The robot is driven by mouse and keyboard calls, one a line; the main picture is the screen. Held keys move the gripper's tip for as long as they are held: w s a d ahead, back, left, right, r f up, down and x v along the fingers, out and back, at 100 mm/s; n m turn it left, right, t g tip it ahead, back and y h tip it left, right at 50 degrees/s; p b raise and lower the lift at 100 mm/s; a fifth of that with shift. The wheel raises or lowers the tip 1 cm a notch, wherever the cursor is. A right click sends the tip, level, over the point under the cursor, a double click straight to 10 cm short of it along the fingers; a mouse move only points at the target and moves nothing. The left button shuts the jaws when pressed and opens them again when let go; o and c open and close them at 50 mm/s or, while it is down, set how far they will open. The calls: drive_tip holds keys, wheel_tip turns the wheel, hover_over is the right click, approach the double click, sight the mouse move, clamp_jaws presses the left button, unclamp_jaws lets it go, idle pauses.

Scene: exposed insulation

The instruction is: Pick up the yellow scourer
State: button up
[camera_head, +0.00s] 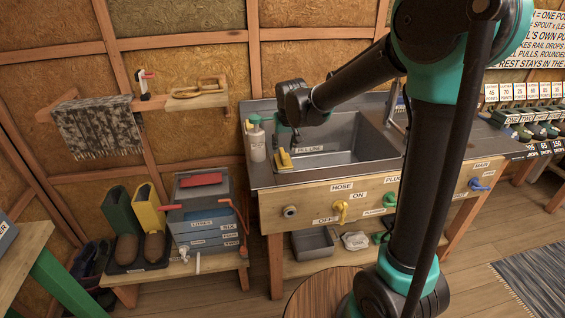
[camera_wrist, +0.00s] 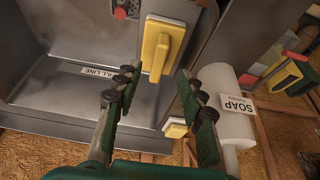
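In the wrist view, a yellow block-like piece on a pale base (camera_wrist: 160,48) lies on the sink's metal rim, just beyond my fingertips. A smaller yellow piece with a pale edge (camera_wrist: 176,128) lies lower, partly behind my right-hand finger. I cannot tell for certain which is the scourer. In the head view, a yellow piece (camera_head: 284,160) sits at the sink's front left edge, below my gripper (camera_head: 287,136). My gripper (camera_wrist: 158,84) is open and empty, its green fingers apart above the rim.
A white soap bottle (camera_wrist: 226,105) stands close beside my right-hand finger; it also shows in the head view (camera_head: 256,143). The sink basin (camera_head: 345,150) lies to the right, with its wall close by. Boots and a grey toolbox (camera_head: 205,210) stand on a low bench at left.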

sight(283, 153)
drive_tip(key=shift+x, duration=3.1)
drive_tip(key=shift+w+r, duration=0.1)
drive_tip(key=shift+w, duration=0.1)
clamp_jaws()
